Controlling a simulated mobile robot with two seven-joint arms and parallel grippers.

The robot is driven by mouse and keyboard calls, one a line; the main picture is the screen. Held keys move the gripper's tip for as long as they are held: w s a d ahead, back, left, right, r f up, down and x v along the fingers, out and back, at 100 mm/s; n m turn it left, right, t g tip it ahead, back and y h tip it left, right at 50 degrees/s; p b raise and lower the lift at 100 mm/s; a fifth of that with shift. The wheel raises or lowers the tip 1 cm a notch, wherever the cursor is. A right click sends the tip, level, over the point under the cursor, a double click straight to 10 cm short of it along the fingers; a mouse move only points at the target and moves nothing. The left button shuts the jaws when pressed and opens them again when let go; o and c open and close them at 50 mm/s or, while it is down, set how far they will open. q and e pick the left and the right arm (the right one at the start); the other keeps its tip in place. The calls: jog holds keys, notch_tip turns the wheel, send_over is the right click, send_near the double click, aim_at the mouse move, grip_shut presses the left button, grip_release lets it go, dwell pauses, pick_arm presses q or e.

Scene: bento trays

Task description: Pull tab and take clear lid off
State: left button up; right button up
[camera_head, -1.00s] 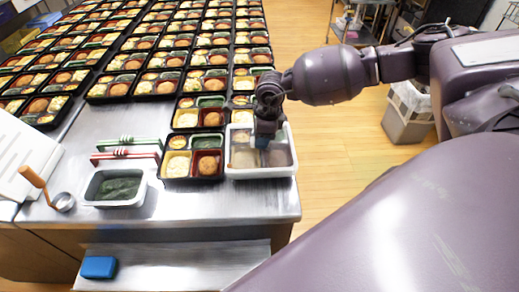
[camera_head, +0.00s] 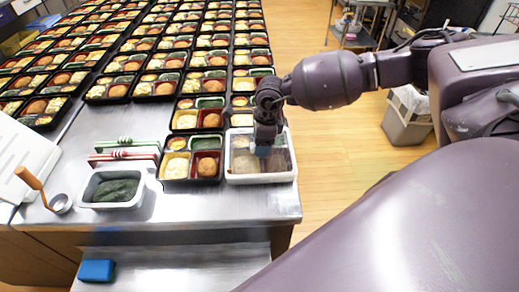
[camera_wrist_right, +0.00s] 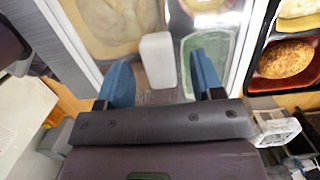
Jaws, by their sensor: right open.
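A white container (camera_head: 262,179) with a clear lid stands at the right front corner of the steel table. Its rim also shows in the right wrist view (camera_wrist_right: 258,40), and food shows through the lid. A white tab (camera_wrist_right: 157,60) stands out on the lid. My right gripper (camera_head: 264,150) is over the container. In the wrist view its two blue fingertips (camera_wrist_right: 162,80) are apart, one on each side of the tab, with gaps between. Whether the fingertips touch the lid I cannot tell. My left gripper is not in view.
A black bento tray (camera_head: 192,180) stands close on the container's left. Rows of bento trays fill the back. Bare table lies in front.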

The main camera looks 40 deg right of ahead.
notch_tip(320, 180, up, 11)
jog(key=d, duration=0.1)
jog(key=shift+s+d, duration=0.2)
jog(key=shift+s, duration=0.25)
jog(key=shift+s+f, duration=0.1)
jog(key=shift+f, duration=0.1)
